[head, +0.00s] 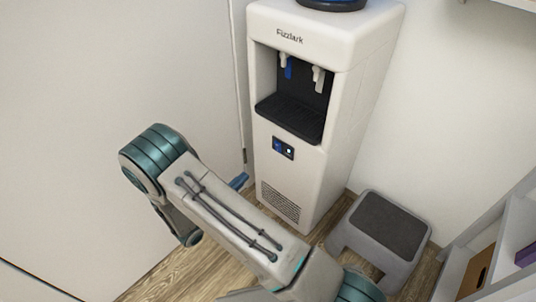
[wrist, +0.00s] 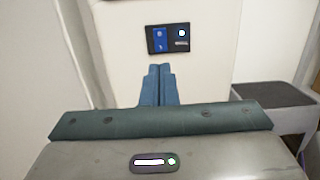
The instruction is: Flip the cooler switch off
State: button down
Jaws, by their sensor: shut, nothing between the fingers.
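The white water cooler (head: 340,150) stands against the wall in the head view, and its front fills the middle of the wrist view (wrist: 210,75). Its dark switch panel (head: 283,147) sits on the front below the drip tray. In the wrist view the switch panel (wrist: 168,38) shows a blue rocker (wrist: 159,40) on the left and a small white light (wrist: 181,33) on the right. My gripper (wrist: 160,68) is shut and empty, with its blue fingertips just below the panel in the picture. I cannot tell whether they touch the cooler. In the head view my arm mostly hides the gripper (head: 240,180).
A grey step stool (head: 390,225) stands on the wooden floor to the right of the cooler. A white shelf unit (head: 515,235) is at the far right. A pale wall or door panel (head: 110,80) lies to the left of the cooler.

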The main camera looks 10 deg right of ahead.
jog(key=b, duration=0.4)
send_near(277, 145)
jog(key=x, duration=0.5)
jog(key=shift+d+f, duration=0.1)
jog(key=shift+d, duration=0.15)
jog(key=shift+w+d+b, duration=0.3)
jog(key=shift+w+d, duration=0.15)
jog(key=shift+d, duration=0.05)
jog(key=shift+r, duration=0.25)
